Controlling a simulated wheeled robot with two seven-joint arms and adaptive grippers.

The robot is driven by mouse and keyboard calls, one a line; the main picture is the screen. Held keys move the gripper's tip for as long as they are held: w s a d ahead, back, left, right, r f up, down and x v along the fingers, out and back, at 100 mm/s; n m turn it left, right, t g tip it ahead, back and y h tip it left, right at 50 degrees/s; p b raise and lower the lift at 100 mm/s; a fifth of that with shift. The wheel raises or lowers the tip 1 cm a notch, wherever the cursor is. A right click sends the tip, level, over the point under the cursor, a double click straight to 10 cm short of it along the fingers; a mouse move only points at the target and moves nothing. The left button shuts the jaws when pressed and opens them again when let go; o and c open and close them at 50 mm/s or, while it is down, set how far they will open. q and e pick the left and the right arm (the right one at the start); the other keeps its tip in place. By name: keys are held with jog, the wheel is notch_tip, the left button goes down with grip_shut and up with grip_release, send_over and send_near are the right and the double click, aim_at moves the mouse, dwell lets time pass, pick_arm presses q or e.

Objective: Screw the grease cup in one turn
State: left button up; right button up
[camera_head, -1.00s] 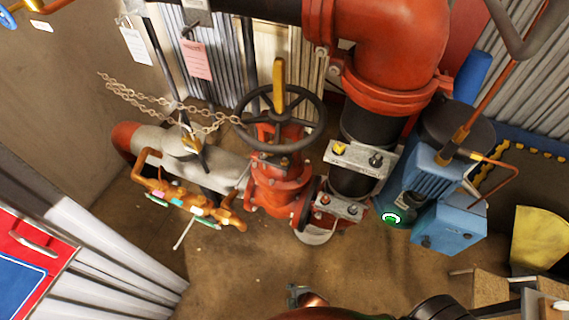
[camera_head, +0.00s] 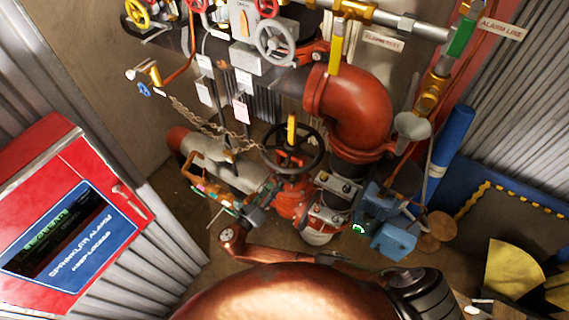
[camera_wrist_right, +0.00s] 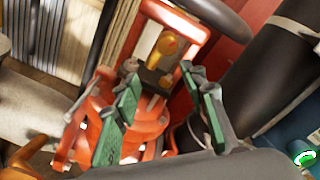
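A red gate valve (camera_head: 291,196) with a dark handwheel (camera_head: 318,150) and a yellow upright stem (camera_head: 291,128) stands in the pipe run. In the right wrist view, a small brass piece with a rounded end (camera_wrist_right: 167,47) sits inside the valve's red yoke (camera_wrist_right: 190,30). I cannot tell for sure whether it is the grease cup. My right gripper (camera_wrist_right: 166,115) is open, its green-padded fingers apart, with the red valve body showing between them and the brass piece beyond their tips. In the head view, the right gripper (camera_head: 258,214) is small beside the valve's lower left. My left gripper is not in view.
A grey pipe (camera_head: 235,172) with brass fittings is left of the valve. A chain (camera_head: 205,125) hangs at left. A red cabinet (camera_head: 95,165) stands far left.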

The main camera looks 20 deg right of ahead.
jog(key=shift+h, duration=0.3)
jog(key=w+d+r, duration=0.1)
jog(key=d, duration=0.1)
jog(key=w+d, duration=0.2)
jog(key=w+d+r, duration=0.1)
jog(key=w+d, duration=0.1)
jog(key=shift+r, duration=0.3)
jog(key=shift+c, duration=0.4)
grip_shut()
